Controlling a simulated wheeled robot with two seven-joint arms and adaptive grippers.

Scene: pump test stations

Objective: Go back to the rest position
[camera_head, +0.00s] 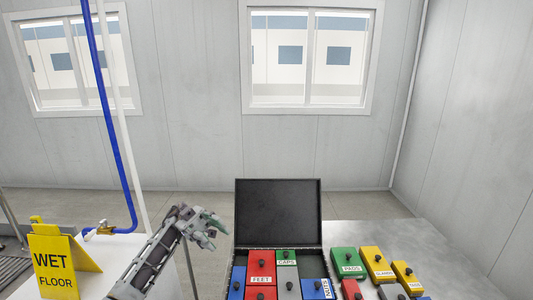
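My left gripper (217,231) is raised in front of the wall, left of the open case, with its fingers pointing right. Its fingers look apart, and I see nothing between them. My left arm comes up from the bottom edge. My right gripper is not in view. The black case (277,212) stands open with its lid upright. It holds several red, blue and green lidded boxes, among them a red box marked FEET (261,266) and a green box marked CAPS (286,257).
On the grey table (425,245) right of the case sit several more boxes, including a green PADS box (347,262) and a yellow CLAMPS box (378,263). A yellow wet floor sign (52,264) stands at left. A blue pipe (111,120) with a brass valve (104,228) rises behind it.

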